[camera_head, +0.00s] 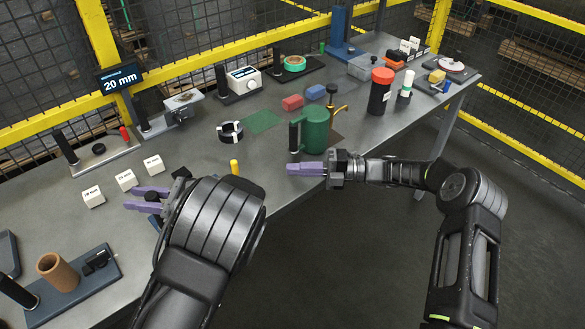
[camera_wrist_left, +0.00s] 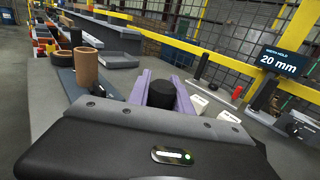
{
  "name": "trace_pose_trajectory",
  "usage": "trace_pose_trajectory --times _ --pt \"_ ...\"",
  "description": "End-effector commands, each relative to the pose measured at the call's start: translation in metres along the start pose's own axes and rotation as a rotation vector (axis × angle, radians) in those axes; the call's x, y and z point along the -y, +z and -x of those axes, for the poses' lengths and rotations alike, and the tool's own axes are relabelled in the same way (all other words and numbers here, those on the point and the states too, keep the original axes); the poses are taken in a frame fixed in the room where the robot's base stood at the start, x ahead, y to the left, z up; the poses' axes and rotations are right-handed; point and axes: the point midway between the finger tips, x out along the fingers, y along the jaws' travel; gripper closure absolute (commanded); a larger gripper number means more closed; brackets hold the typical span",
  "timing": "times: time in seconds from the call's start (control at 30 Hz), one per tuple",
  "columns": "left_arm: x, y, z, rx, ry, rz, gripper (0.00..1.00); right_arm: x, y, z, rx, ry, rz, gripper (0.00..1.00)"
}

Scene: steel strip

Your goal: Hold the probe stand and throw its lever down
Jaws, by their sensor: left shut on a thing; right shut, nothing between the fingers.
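My left gripper (camera_head: 150,199) is shut on a dark upright post (camera_wrist_left: 162,94), which shows between its purple fingers in the left wrist view. The post looks like the handle of the probe stand. The rest of that stand is hidden behind my left gripper and arm in the head view. A yellow upright knob (camera_head: 235,167) stands just right of my left wrist. It may be the stand's lever, but its lower part is hidden. My right gripper (camera_head: 290,169) is shut and empty near the table's front edge, right of the yellow knob and apart from it.
A green mug (camera_head: 315,131) stands close behind my right gripper. White labelled blocks (camera_head: 126,180) lie behind my left gripper. A blue base with a brown cylinder (camera_head: 58,272) is at front left. A stand with a red-tipped part (camera_head: 125,133) is further back. The tabletop between the grippers is mostly clear.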

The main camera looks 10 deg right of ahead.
Motion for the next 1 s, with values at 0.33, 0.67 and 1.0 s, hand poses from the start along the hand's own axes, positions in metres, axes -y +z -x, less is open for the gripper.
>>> trace_pose_trajectory --times 0.33,0.67,1.0 --pt "0.001 -0.001 0.001 -0.002 -0.002 0.001 0.54 0.0 0.0 -0.001 0.0 0.0 0.0 1.0" --pt "0.0 0.0 0.001 0.0 -0.001 0.001 0.49 0.0 0.0 -0.001 0.0 0.0 0.0 1.0" --pt "0.002 0.0 0.038 0.003 -0.006 0.002 0.49 0.0 0.0 -0.001 0.0 0.0 0.0 1.0"
